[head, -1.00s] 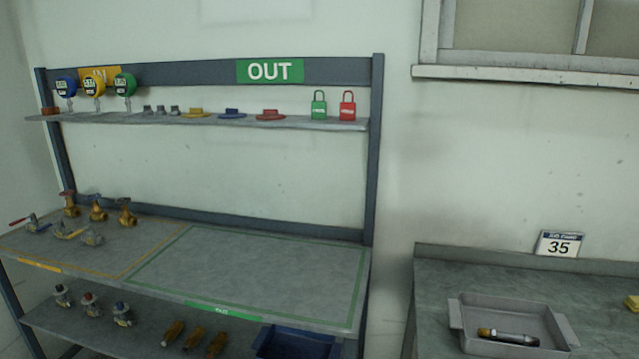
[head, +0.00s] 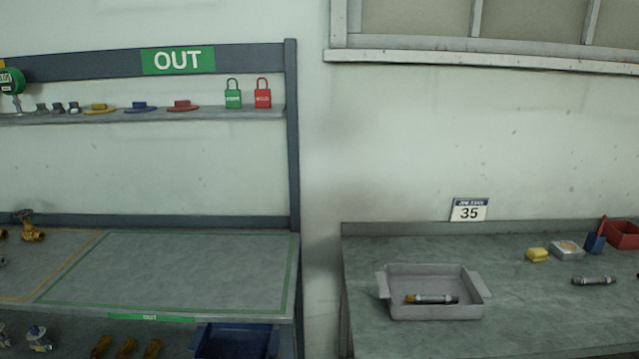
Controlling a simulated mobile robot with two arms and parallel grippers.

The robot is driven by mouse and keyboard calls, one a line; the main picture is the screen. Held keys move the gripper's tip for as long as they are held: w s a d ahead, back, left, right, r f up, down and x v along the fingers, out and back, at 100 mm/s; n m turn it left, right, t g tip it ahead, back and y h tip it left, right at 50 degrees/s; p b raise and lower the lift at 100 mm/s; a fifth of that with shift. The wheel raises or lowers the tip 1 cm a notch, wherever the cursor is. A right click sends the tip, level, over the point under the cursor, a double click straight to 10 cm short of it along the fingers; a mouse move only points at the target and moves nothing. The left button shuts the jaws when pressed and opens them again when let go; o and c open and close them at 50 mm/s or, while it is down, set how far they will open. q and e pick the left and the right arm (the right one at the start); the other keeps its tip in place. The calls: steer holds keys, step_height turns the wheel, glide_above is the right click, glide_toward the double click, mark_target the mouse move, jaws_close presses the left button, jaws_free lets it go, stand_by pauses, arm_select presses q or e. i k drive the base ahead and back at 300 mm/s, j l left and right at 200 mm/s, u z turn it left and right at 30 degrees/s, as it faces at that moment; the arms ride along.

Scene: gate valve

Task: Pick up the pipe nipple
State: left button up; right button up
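Two short pipe-like pieces are in view, and I cannot tell for certain which is the pipe nipple. A grey cylindrical piece with lighter bands near its ends (head: 593,281) lies on its side on the right bench. A second piece, grey with a brass-coloured left end (head: 431,299), lies in a grey tray (head: 436,274) on the same bench. Neither of my grippers is in view.
On the right bench (head: 540,325) are a yellow sponge-like block (head: 537,255), a pale box (head: 567,249), a blue holder (head: 595,243) and a red bin (head: 622,234). The left rack's green-outlined OUT area (head: 180,270) is empty.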

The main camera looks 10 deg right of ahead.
mark_target(606, 280)
steer(key=z, duration=2)
